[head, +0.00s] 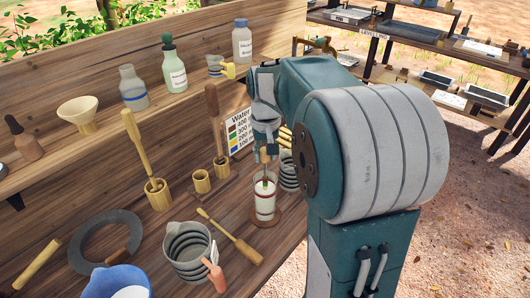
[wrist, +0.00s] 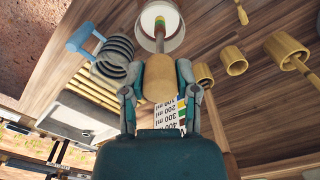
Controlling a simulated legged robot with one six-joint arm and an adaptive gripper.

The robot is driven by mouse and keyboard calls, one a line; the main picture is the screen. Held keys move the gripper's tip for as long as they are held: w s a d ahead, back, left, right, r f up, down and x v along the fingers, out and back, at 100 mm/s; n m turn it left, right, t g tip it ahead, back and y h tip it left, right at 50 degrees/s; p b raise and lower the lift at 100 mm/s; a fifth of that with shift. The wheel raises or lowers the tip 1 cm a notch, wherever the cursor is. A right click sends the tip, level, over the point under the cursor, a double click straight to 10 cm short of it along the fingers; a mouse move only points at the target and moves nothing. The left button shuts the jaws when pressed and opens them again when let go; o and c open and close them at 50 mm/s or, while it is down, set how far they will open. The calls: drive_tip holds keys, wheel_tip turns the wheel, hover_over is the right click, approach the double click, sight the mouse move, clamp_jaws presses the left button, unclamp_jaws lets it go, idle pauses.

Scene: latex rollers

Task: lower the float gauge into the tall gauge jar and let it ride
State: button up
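My gripper (wrist: 158,88) is shut on the tan, rounded body of the float gauge (wrist: 158,80), with a finger on each side. The gauge's thin stem, banded red, yellow and green, points away from the gripper toward the jar. The tall gauge jar (head: 264,208) is pale with red bands and stands upright on a round wooden base on the bench. In the wrist view its round opening (wrist: 146,22) lies around the stem's far end. In the head view my gripper (head: 266,150) is above the jar, and the gauge's lower part shows within the jar's outline. Its exact depth is unclear.
A ribbed grey jug (head: 188,250) stands left of the jar, and another ribbed vessel (head: 288,172) close behind it. A wooden paddle (head: 235,238) lies in front. Wooden cups (head: 200,182) and a measuring card (head: 238,130) stand behind. My arm covers the right side.

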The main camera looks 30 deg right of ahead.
drive_tip(key=o, duration=0.4)
wheel_tip(320, 180, up, 12)
drive_tip(key=s+a+f+n+t, duration=0.1)
drive_tip(key=s+a+f+t, duration=0.1)
drive_tip(key=s+a, duration=0.2)
drive_tip(key=s+a+f+n+t, duration=0.1)
drive_tip(key=s+a+f, duration=0.2)
drive_tip(key=s, duration=0.5)
drive_tip(key=s+a+f+n+t, duration=0.1)
drive_tip(key=s+a+f+t, duration=0.1)
drive_tip(key=s+a, duration=0.3)
drive_tip(key=shift+s+a+f+t, duration=0.15)
drive_tip(key=shift+s+a+f, duration=0.05)
drive_tip(key=shift+s, duration=0.3)
drive_tip(key=shift+s+a+f+t, duration=0.15)
drive_tip(key=shift+s, duration=0.3)
